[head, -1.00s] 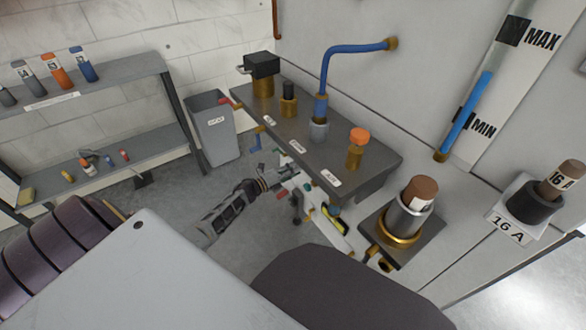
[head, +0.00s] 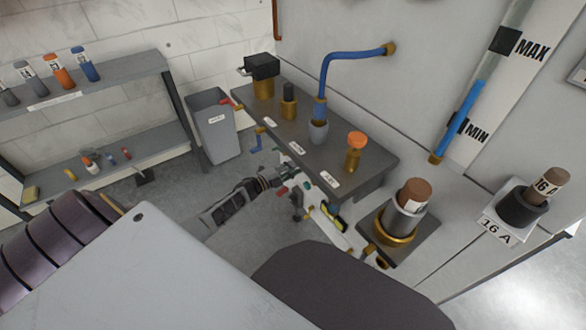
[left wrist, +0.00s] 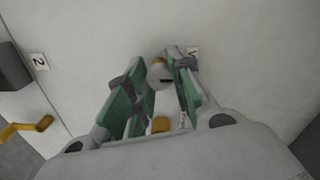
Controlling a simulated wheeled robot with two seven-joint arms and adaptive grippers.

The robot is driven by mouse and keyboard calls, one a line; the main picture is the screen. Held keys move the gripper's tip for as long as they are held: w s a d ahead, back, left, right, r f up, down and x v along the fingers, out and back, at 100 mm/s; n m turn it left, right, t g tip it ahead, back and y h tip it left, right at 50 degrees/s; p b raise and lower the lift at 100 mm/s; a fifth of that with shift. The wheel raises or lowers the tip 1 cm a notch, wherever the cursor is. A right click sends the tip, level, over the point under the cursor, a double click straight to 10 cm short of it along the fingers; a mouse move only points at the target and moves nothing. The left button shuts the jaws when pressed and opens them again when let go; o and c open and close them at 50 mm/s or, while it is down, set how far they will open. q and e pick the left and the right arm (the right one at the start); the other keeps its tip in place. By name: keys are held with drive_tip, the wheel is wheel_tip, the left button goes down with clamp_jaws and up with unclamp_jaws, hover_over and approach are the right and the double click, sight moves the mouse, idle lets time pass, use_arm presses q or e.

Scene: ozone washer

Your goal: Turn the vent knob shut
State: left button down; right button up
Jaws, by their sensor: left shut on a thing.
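In the left wrist view, a small pale round knob (left wrist: 159,73) with a dark slot sits against a light wall, between the tips of my left gripper's green-padded fingers (left wrist: 160,66). The fingers are shut on this knob, which I take to be the vent knob. A small label (left wrist: 192,56) beside it is partly covered by a finger, so I cannot read it fully. In the head view my left gripper (head: 288,175) reaches below the front edge of the dark shelf, and the knob cannot be made out there.
The dark shelf (head: 338,158) carries brass fittings, an orange-capped valve (head: 356,142) and a blue pipe (head: 325,75). A brass crank (left wrist: 25,128) is left of the gripper. A grey bin (head: 214,128) and a rack (head: 110,82) stand at the left.

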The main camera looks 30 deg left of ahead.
use_arm(q)
drive_tip(key=shift+w+a+r, duration=0.15)
drive_tip(key=shift+a, duration=0.15)
drive_tip(key=c, duration=1.4)
unclamp_jaws()
drive_tip(key=shift+o, duration=1)
drive_tip(key=shift+d, duration=0.15)
drive_tip(key=shift+f, duration=0.2)
drive_tip(key=v, duration=1.2)
